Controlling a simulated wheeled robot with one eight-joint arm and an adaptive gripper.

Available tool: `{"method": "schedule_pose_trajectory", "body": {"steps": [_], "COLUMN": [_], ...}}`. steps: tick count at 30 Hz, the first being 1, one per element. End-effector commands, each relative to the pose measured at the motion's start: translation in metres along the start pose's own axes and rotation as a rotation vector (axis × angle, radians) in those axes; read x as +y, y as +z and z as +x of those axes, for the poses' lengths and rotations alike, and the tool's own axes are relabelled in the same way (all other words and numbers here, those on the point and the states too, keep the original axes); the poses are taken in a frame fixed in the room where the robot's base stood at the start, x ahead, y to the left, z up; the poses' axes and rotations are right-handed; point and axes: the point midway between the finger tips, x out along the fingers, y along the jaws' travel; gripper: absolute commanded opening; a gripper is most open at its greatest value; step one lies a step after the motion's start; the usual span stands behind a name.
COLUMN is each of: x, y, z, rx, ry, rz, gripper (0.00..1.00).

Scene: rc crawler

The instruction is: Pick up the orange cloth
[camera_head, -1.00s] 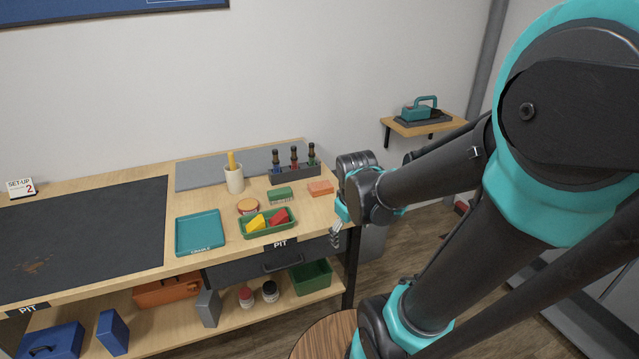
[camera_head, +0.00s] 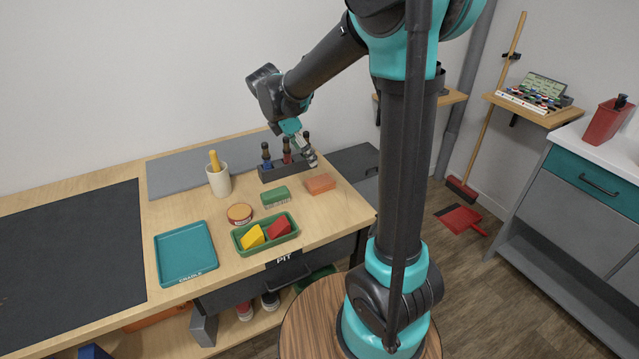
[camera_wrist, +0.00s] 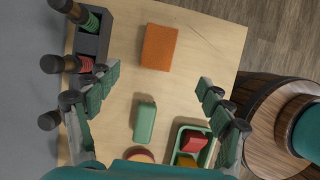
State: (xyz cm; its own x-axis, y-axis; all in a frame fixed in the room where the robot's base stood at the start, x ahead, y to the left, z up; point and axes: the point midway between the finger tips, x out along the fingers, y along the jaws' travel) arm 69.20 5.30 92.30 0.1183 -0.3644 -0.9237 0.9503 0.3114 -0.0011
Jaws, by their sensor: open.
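The orange cloth (camera_head: 320,184) is a small folded block lying on the wooden bench top near its right end. It also shows in the wrist view (camera_wrist: 159,47), upper middle, lying flat with nothing on it. My gripper (camera_head: 311,158) is above the bench, over the bottle rack and a little behind the cloth in the head view. In the wrist view my gripper (camera_wrist: 158,82) has its two fingers wide apart, with empty space between them. The cloth lies beyond the fingertips in that picture, apart from both fingers.
A dark rack (camera_head: 270,174) of bottles stands close behind the cloth. A green block (camera_head: 275,197) lies to its left, near a green tray (camera_head: 242,244) with yellow and red pieces. A teal tray (camera_head: 160,262), a round tin (camera_head: 239,213) and a white cup (camera_head: 219,184) stand further left.

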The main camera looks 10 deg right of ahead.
Motion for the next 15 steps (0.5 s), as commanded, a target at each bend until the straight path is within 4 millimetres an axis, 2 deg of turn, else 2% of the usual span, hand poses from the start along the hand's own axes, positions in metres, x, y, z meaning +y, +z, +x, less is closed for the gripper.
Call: {"method": "schedule_pose_trajectory", "body": {"steps": [3,9,15], "x": [0.000,0.000,0.000], "y": [0.001,0.001,0.000], "z": [0.025,0.062,0.081], "rx": [0.000,0.000,0.000], "ry": [-0.001,-0.001,0.000], "rz": [0.003,0.003,0.003], "gripper": [0.80,0.80,0.80]}}
